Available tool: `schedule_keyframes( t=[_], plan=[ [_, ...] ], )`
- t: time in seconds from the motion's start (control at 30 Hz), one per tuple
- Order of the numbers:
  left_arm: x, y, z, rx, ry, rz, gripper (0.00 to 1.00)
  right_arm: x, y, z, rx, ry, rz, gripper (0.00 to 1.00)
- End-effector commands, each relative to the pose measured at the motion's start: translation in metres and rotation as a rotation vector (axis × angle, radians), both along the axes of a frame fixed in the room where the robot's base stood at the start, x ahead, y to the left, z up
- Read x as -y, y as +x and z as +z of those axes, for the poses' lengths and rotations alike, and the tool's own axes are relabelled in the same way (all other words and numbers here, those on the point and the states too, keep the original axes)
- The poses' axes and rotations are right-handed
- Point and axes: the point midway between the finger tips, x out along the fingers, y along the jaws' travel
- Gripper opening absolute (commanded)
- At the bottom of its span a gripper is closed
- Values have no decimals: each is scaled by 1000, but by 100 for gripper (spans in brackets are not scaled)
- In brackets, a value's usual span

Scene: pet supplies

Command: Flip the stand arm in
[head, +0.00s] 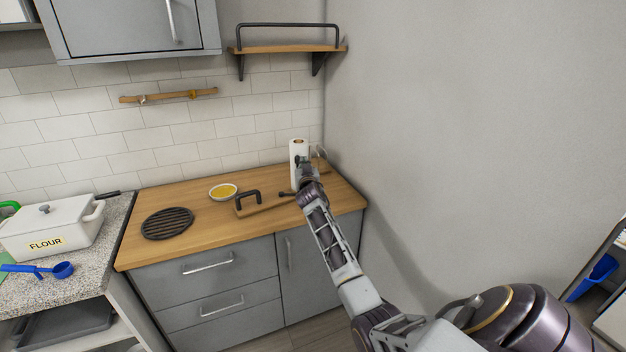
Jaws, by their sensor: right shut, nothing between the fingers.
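My right arm reaches up from the bottom right. Its gripper (304,167) is small in the head view, at the back right of the wooden counter, shut and empty. It overlaps a white upright roll (296,150); I cannot tell whether they touch. Just right of the gripper, a thin curved piece (320,155) shows near the corner wall, partly hidden. A wooden board with a black handle (250,198) lies to the left of the gripper, with a dark rod and knob (285,194) by its right end. I cannot tell which piece is the stand arm. My left gripper is out of view.
The wooden counter (190,235) also holds a bowl with yellow contents (223,191) and a black round grate (167,222). A white flour box (50,225) and a blue scoop (62,270) are at the left. The grey wall (450,130) bounds the right side; a shelf (290,48) hangs above.

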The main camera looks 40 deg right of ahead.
Motion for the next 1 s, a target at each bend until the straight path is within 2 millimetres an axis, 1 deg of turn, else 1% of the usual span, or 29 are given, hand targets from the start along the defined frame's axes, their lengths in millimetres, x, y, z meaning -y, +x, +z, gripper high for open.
schedule_keyframes(
  t=[0.47, 1.0],
  plan=[
    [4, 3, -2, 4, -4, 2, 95, -7, -20, -1, 0, 0, 0, 0],
    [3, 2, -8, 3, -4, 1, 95, -23, -65, -1, 0, 0, -1, 0]
  ],
)
